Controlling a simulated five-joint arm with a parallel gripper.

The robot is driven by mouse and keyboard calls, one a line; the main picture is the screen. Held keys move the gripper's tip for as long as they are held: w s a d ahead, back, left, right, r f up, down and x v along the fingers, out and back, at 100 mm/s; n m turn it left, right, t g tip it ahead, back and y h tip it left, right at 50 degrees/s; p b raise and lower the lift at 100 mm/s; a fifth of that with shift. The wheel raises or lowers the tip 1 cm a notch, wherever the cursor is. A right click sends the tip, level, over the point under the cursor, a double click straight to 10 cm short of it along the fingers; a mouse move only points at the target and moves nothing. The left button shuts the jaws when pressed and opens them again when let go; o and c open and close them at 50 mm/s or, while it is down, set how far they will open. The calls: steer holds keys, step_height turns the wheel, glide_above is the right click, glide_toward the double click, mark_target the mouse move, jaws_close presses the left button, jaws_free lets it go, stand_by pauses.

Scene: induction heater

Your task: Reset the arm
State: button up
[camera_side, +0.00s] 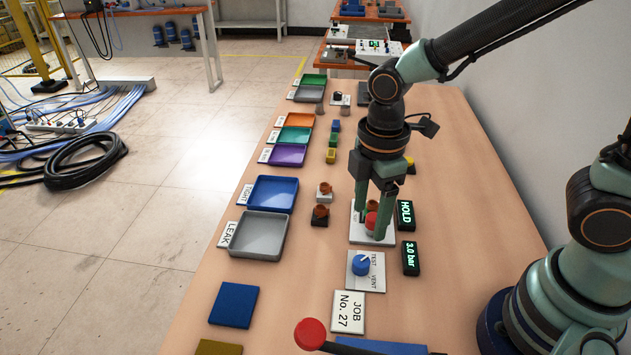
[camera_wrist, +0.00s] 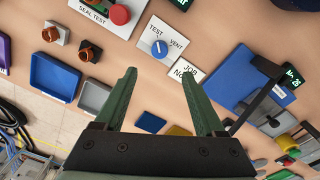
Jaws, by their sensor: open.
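My gripper (camera_side: 371,226) hangs from my arm over the right half of the table, pointing down, with its two green fingers apart. In the side view the fingers overlap a white plate and its red button (camera_side: 371,219); I cannot tell their exact height above it. In the wrist view the open fingers (camera_wrist: 159,74) have nothing between them but bare table. There the red button (camera_wrist: 119,14) lies beyond the fingertips, at the upper left.
A blue TEST/VENT knob (camera_side: 361,266), a HOLD display (camera_side: 405,215) and a 3.0 bar display (camera_side: 410,258) are close by. Blue (camera_side: 272,194) and grey (camera_side: 258,235) trays line the left edge. A red-knobbed lever (camera_side: 310,334) stands at the front.

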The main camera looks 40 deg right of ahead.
steer(key=d+r+m+t, duration=0.5)
steer(key=d+r+m, duration=0.6)
steer(key=m, duration=0.3)
steer(key=shift+d+r+m, duration=0.15)
steer(key=shift+r+m, duration=0.15)
steer(key=shift+r, duration=0.2)
